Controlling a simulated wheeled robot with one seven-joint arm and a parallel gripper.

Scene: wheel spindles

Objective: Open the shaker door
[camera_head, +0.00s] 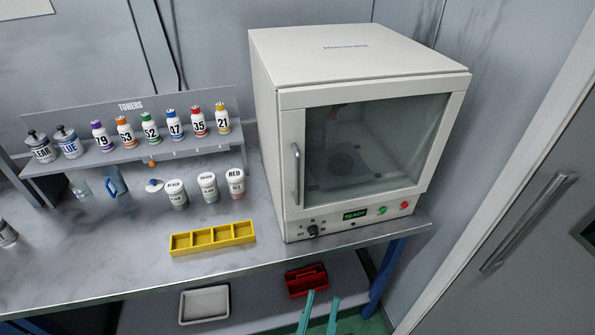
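The shaker is a white box-shaped machine (360,50) on the right end of the metal bench. Its door (372,150) has a large dark window and looks shut. A vertical metal handle (296,174) runs along the door's left side. A round plate shows dimly through the glass. The panel below has a black knob, a display reading READY (355,213), a green button and a red button. My gripper (320,315) shows at the bottom edge as two teal fingers, apart with nothing seen between them. It is well below the door and handle, touching neither.
A yellow divided tray (212,238) and several white jars stand left of the shaker. A toner rack (130,120) holds several bottles behind them. A red caddy (306,280) and a white tray (204,304) sit below the bench. A grey door with a handle (528,222) is at right.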

